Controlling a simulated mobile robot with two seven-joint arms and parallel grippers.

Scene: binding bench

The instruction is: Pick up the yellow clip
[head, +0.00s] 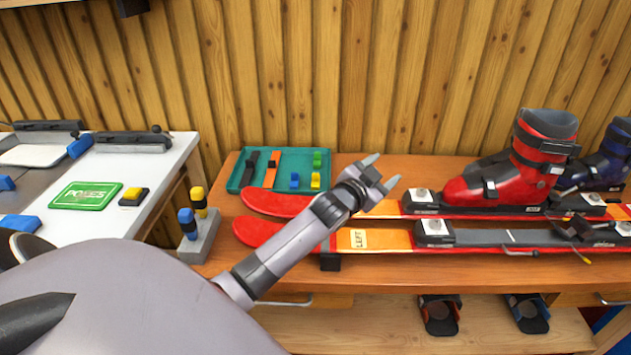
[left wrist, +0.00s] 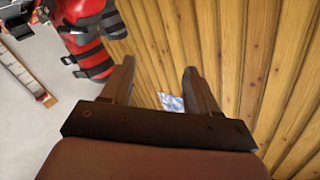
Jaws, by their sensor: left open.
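The yellow clip (head: 315,181) lies in the green tray (head: 233,186) on the wooden bench, in the tray's right part. A green clip (head: 317,160) is just behind it and a blue clip (head: 294,181) is to its left. My left gripper (head: 383,170) is open and empty, to the right of the tray and above the skis, with its fingers pointing right and away from the clip. In the left wrist view the gripper's two fingers (left wrist: 158,68) stand apart. The yellow clip does not show there. My right gripper is not in view.
Two red skis (head: 262,233) lie along the bench, carrying bindings and a red boot (head: 510,165). A stand with blue and yellow handles (head: 199,240) is left of the tray. A white table (head: 110,220) is farther left. The plank wall (head: 400,80) closes the back.

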